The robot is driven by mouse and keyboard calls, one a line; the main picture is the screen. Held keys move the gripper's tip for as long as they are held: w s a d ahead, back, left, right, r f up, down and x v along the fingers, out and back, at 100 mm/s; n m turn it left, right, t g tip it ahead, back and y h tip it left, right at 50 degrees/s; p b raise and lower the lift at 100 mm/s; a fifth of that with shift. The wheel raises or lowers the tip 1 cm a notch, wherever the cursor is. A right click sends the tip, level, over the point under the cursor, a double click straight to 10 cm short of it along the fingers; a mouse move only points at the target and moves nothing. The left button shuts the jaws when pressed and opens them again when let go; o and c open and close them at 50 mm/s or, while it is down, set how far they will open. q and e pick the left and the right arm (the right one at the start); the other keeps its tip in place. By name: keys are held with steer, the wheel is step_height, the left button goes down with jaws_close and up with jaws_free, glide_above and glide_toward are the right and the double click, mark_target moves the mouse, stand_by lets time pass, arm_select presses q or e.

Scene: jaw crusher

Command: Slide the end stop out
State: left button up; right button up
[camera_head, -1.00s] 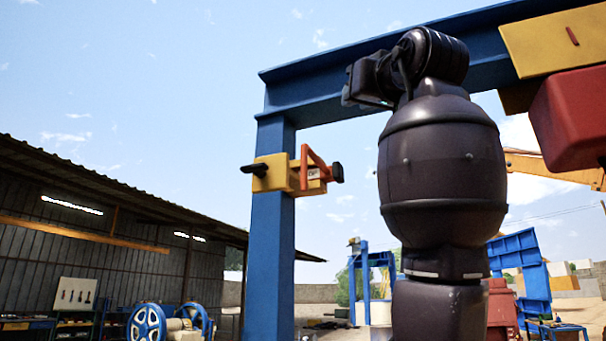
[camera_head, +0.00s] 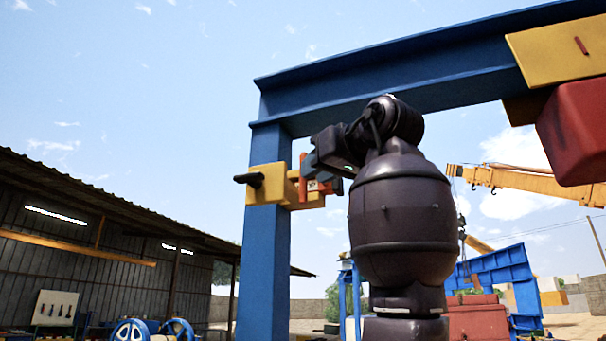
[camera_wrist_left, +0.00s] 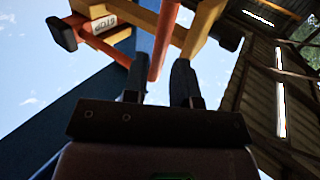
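The end stop is an orange-red part with a black-ended body and an upright handle bar (camera_head: 303,170), set in a yellow bracket (camera_head: 268,183) on the blue post. In the left wrist view, its body carries a "STOP" label (camera_wrist_left: 103,24) and the handle bar (camera_wrist_left: 166,35) runs down toward my fingers. My left gripper (camera_head: 313,176) is at the handle from the right. In the left wrist view, the fingers of my left gripper (camera_wrist_left: 160,72) stand apart on either side of the bar's lower end. Contact cannot be told. My right gripper is out of view.
The blue post (camera_head: 264,265) and overhead beam (camera_head: 390,80) frame the space around my arm. A red block (camera_head: 585,135) hangs under a yellow plate (camera_head: 560,45) at the right. A shed (camera_head: 100,225) stands at the left. Open sky lies beyond the post.

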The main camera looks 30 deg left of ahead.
arm_select(q)
steer(key=shift+p+x, duration=0.45)
steer(key=shift+x, duration=1.8)
steer(key=shift+c, duration=0.4)
jaws_close()
